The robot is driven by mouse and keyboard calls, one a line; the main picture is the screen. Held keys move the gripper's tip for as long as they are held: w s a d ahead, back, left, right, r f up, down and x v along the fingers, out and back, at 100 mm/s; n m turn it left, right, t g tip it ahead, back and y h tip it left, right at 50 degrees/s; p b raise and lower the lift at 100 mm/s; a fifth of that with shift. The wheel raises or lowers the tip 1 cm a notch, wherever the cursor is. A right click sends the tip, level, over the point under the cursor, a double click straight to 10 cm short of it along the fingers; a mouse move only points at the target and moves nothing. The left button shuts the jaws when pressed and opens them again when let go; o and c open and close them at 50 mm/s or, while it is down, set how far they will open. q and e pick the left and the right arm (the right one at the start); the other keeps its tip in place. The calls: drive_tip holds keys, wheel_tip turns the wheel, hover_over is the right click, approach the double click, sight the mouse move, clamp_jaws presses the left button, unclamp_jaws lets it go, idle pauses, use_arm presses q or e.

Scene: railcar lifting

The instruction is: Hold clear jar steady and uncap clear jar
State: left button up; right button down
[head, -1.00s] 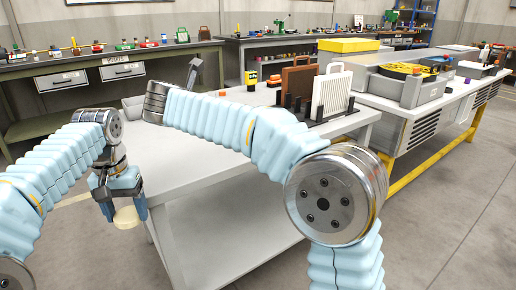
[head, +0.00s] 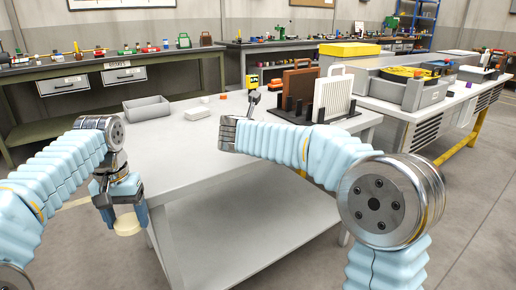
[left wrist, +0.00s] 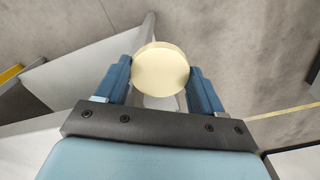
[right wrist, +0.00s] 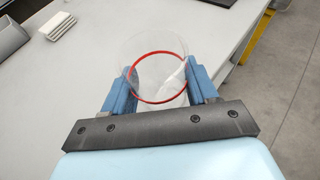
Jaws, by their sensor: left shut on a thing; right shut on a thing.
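A pale cream disc-shaped lid (left wrist: 161,69) is between the fingertips of my left gripper (left wrist: 160,85), which is shut on it. In the head view the lid (head: 127,224) shows below the left gripper (head: 122,205), off the table's near left side. A clear jar (right wrist: 146,52) with a red ring (right wrist: 158,77) is between the fingers of my right gripper (right wrist: 158,92), which is shut on it. The cream lid and the jar are apart. In the head view the jar is not visible and my right forearm hides most of the right gripper.
The white table (head: 180,165) has a clear middle. A grey bin (head: 147,107), a white block (head: 197,113) and a black rack (head: 320,118) with brown and white panels stand towards its back. A grey workbench (head: 425,108) is to the right.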

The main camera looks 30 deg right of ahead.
drive_tip(key=shift+s+d+f, duration=0.1)
drive_tip(key=shift+d+f, duration=0.3)
drive_tip(key=shift+f, duration=0.1)
drive_tip(key=shift+d+f+b, duration=0.2)
drive_tip(key=shift+f+b, duration=0.3)
drive_tip(key=shift+f, duration=1.25)
drive_tip(key=shift+f, duration=0.1)
drive_tip(key=shift+c, duration=1.6)
unclamp_jaws()
